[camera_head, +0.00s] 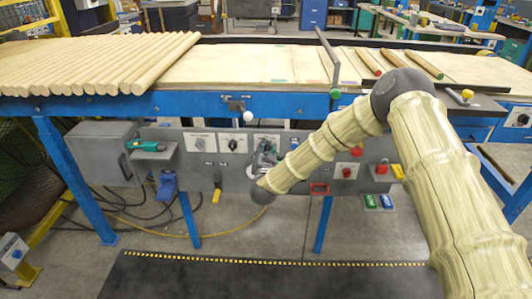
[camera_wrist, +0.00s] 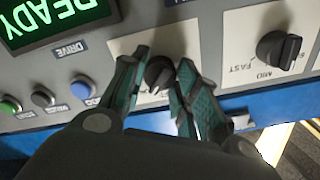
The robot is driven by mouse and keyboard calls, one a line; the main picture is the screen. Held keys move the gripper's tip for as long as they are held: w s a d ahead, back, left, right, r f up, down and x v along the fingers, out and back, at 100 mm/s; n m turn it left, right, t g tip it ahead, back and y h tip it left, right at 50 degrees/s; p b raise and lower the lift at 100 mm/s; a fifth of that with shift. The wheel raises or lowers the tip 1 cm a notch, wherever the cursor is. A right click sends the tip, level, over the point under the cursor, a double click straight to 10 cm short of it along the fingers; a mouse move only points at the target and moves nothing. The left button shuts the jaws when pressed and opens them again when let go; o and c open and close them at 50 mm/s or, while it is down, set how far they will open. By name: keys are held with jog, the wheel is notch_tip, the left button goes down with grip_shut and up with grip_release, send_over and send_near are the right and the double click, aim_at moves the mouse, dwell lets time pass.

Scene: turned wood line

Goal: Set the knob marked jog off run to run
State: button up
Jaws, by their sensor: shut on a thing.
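A black knob (camera_wrist: 158,74) stands on a white plate (camera_wrist: 178,38) on the grey control panel. In the wrist view my gripper (camera_wrist: 163,62) has one green finger on each side of this knob and is shut on it. The plate's marks are mostly hidden by the fingers, so I cannot read the knob's setting. In the head view my gripper (camera_head: 264,160) is at the front of the panel (camera_head: 232,180), below the conveyor, and covers the knob.
A second black knob (camera_wrist: 278,48), on a plate marked FAST and MID, is close beside my gripper. On the other side are blue, grey and green buttons (camera_wrist: 80,88) and a lit READY display (camera_wrist: 55,18). Wooden rods (camera_head: 100,62) lie on the conveyor above.

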jog(key=shift+d+m, duration=0.1)
jog(key=shift+m, duration=0.2)
jog(key=o, duration=1)
jog(key=shift+o, duration=0.2)
jog(key=s, duration=1.2)
jog(key=shift+a, duration=0.3)
